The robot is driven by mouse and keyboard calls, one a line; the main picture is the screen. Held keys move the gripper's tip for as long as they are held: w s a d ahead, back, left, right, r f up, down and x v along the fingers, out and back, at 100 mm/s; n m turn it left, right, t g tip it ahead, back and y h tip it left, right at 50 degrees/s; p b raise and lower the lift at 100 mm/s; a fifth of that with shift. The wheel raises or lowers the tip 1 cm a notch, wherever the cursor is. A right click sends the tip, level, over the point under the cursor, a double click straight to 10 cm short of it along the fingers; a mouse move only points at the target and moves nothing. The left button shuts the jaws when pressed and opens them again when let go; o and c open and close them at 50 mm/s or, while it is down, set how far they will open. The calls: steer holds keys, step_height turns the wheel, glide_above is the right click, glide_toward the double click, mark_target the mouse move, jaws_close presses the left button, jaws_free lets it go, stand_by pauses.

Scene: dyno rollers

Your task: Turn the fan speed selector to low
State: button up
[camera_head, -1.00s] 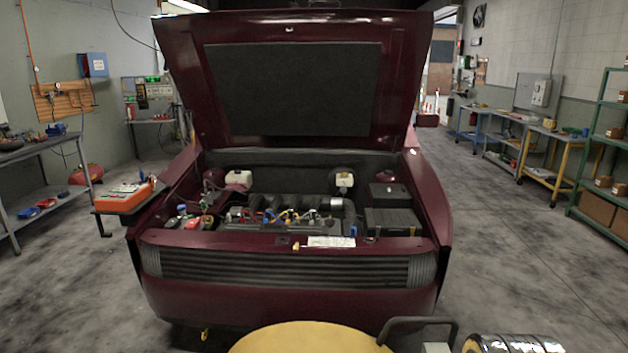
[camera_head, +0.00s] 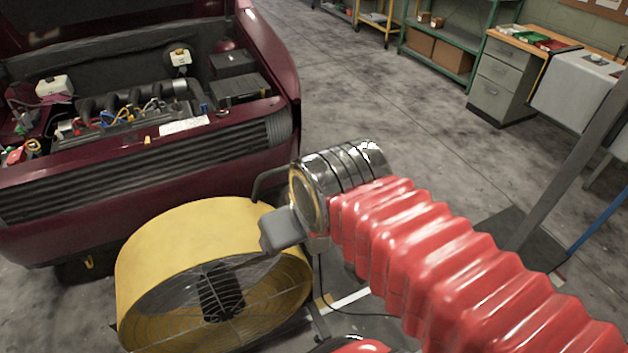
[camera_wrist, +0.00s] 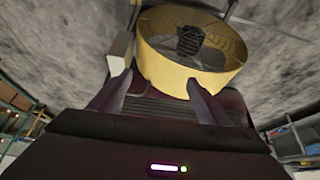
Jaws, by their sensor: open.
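The yellow drum fan (camera_head: 165,245) stands on the floor in front of the car in the head view. A small grey control box (camera_head: 283,229) sits at its upper right side. The wrist view is upside down; it shows the fan (camera_wrist: 172,72) at top centre and the pale box (camera_wrist: 120,52) to its left. My gripper (camera_wrist: 160,80) is open and empty in the wrist view. Its left fingertip overlaps the box's lower end in the picture; I cannot tell whether they touch. The selector's markings and setting cannot be made out.
The dark red car (camera_head: 150,165) stands behind the fan with its hood up. Green shelves (camera_head: 450,50) and a grey drawer cabinet (camera_head: 505,85) stand at the back right. The floor (camera_head: 390,110) between is clear.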

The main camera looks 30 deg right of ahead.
steer(key=d+f+m+g, duration=0.1)
steer(key=d+f, duration=0.1)
steer(key=w+d+f+m+g, duration=0.1)
steer(key=d+f, duration=0.1)
steer(key=d, duration=0.1)
steer(key=w+d+f+m+g, duration=0.1)
steer(key=d+f, duration=0.1)
steer(key=shift+d+f, duration=0.3)
steer(key=shift+d, duration=0.05)
steer(key=c, duration=1)
steer(key=w+d+f+m+t+y, duration=0.1)
steer(key=w+d+f+m+y, duration=0.2)
steer(key=d+f, duration=0.45)
steer(key=w+d+f+m+y, duration=0.2)
steer(key=d+f+m+y, duration=0.15)
steer(key=d+f, duration=0.4)
steer(key=w+d+f+m+t+y, duration=0.1)
steer(key=w+d+f+m+y, duration=0.2)
steer(key=d+f, duration=0.45)
steer(key=shift+c, duration=0.2)
steer(key=w+d+r+t, duration=0.1)
steer(key=w+d+t, duration=0.4)
steer(key=w, duration=0.1)
steer(key=shift+w, duration=0.15)
steer(key=shift+m+y, duration=0.25)
steer(key=x, duration=1.3)
steer(key=shift+w+a+f, duration=0.15)
steer(key=shift+w+a, duration=0.1)
steer(key=shift+w, duration=0.05)
steer(key=shift+c, duration=0.7)
